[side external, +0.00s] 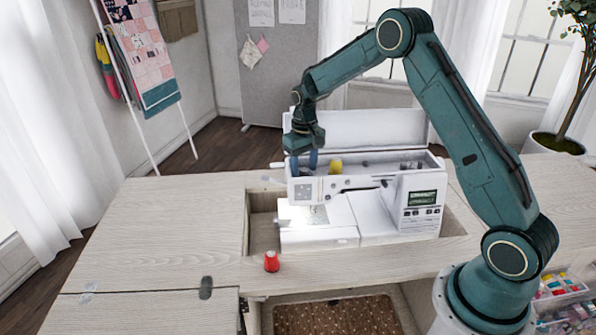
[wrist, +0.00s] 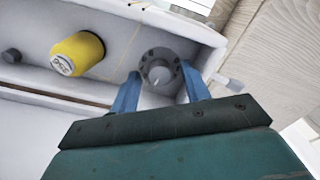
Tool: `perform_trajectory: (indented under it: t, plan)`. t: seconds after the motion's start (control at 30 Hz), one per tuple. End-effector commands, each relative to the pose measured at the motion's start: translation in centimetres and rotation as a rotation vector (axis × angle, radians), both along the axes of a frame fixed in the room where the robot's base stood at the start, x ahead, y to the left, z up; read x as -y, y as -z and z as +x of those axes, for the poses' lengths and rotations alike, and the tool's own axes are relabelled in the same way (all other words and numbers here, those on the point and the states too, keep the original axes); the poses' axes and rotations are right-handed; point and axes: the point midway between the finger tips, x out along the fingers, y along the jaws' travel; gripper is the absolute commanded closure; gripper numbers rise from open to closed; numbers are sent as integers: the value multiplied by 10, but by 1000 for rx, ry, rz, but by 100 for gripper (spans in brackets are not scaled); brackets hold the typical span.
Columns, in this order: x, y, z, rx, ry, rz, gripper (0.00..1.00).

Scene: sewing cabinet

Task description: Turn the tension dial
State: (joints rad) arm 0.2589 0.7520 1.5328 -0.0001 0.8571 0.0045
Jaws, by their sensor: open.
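The tension dial (wrist: 160,72) is a round grey knob with a pale pointer mark and dark dots around its rim, in the wrist view. It sits in the top compartment of the white sewing machine (side external: 415,186). My gripper (wrist: 160,84) is open, with one blue finger at the left of the dial and the other at its right. I cannot tell whether either finger touches it. In the side external view my gripper (side external: 304,160) points down at the left end of the machine's top, and the dial is hidden there.
A yellow thread spool (wrist: 78,54) lies left of the dial; it also shows in the side external view (side external: 336,167). The machine's raised lid (side external: 365,128) stands behind my gripper. A red spool (side external: 271,261) stands on the wooden cabinet top (side external: 170,225), which is otherwise clear at left.

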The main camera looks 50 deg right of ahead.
Motion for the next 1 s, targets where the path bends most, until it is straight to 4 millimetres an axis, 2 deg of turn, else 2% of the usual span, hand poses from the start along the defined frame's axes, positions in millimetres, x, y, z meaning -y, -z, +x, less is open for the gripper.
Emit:
perform_trajectory:
  t: [0.27,0.8,1.0]
  plan:
    - [0,-20,1,3,0,-1,53]
    - [0,-107,1,6,0,-2,53]
    - [0,-129,1,4,0,-1,53]
